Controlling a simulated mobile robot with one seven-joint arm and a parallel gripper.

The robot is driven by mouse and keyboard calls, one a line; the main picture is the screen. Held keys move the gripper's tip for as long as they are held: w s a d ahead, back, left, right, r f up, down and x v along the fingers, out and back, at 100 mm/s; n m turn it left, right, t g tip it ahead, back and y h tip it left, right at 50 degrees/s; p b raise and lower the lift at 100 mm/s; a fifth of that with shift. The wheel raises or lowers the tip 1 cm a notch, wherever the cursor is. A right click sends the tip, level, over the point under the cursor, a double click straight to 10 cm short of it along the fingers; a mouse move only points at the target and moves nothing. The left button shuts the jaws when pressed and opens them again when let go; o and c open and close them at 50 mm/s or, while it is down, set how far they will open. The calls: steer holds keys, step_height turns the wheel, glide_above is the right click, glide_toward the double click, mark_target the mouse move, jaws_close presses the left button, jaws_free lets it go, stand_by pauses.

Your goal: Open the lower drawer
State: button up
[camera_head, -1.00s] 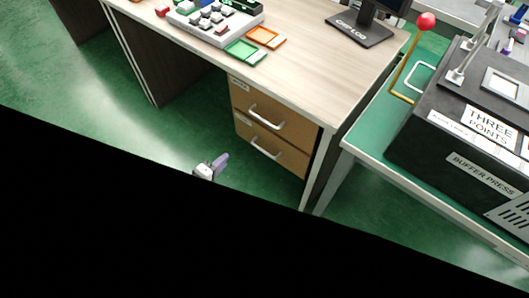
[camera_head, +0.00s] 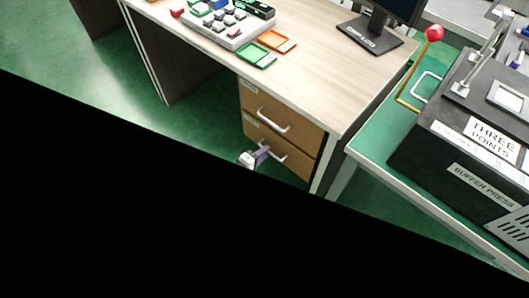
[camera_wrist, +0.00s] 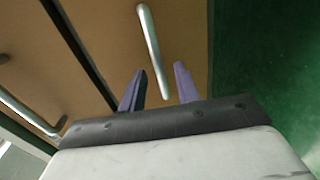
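The lower drawer (camera_head: 290,167) is a brown front under the desk with a pale bar handle (camera_head: 273,152). It appears shut, flush with the upper drawer (camera_head: 290,120). My gripper (camera_head: 265,149) is right at the left end of the lower handle in the head view. In the wrist view, the two purple fingers of my gripper (camera_wrist: 158,84) are apart, with the lower drawer's silver handle (camera_wrist: 149,40) reaching down between them. The near handle end lies between the fingertips, with a gap on each side. Whether a finger touches it cannot be told.
The upper drawer's handle (camera_wrist: 28,113) shows at left in the wrist view. The desk (camera_head: 310,75) carries trays, a keypad and a monitor stand. A green table (camera_head: 375,150) with a black press (camera_head: 470,140) stands to the right, close to the drawers. Green floor is open at left.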

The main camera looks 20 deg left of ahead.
steer(key=shift+w+d+f, duration=0.1)
steer(key=shift+w+d, duration=0.1)
steer(key=shift+w, duration=0.25)
jaws_close()
